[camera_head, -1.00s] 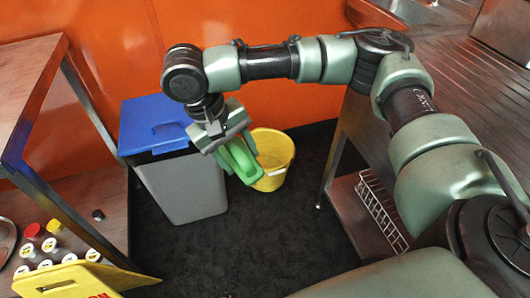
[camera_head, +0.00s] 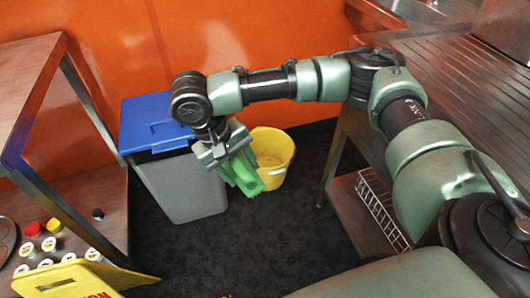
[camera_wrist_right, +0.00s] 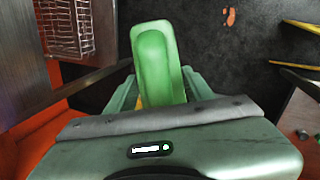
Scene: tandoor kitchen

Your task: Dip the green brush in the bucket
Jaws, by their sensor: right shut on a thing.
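The green brush (camera_head: 241,176) is held in my right gripper (camera_head: 232,160), which is shut on it. The brush hangs tilted in front of the yellow bucket (camera_head: 275,152). In the head view it overlaps the bucket's left side, and I cannot tell whether it touches the bucket. In the right wrist view the brush (camera_wrist_right: 157,65) sticks out between the fingers, with a little yellow beside it. The bucket stands on the dark floor by the orange wall, its open top partly showing. My left gripper is not in view.
A grey bin (camera_head: 182,185) with a blue lid (camera_head: 152,122) stands just left of the bucket. A metal table (camera_head: 455,100) with a wire rack (camera_head: 381,212) below is at the right. A shelf with several jars is at the left. Dark floor (camera_head: 225,255) in front is clear.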

